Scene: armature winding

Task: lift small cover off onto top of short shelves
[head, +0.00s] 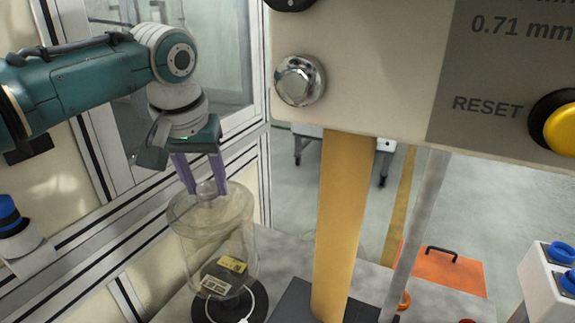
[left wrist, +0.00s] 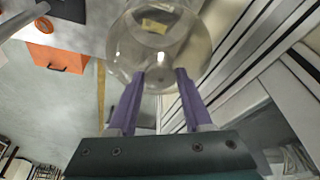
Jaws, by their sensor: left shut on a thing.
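The small cover (head: 212,232) is a clear, see-through dome with a knob on top, at lower left in the head view. It stands upright over a dark round base (head: 230,304) with yellow and white labels showing through. I cannot tell whether its rim touches the base. My left gripper (head: 206,190) comes down from above, its purple fingers shut on the knob. The left wrist view shows the fingers (left wrist: 160,76) against the clear cover (left wrist: 135,48). My right gripper is not in view. I cannot make out the short shelves.
A large panel (head: 375,70) with a RESET label and a yellow button (head: 564,130) fills the upper right. A yellow post (head: 341,220) stands right of the cover. An orange case (head: 442,272) lies farther right. A framed wall (head: 85,235) is close on the left.

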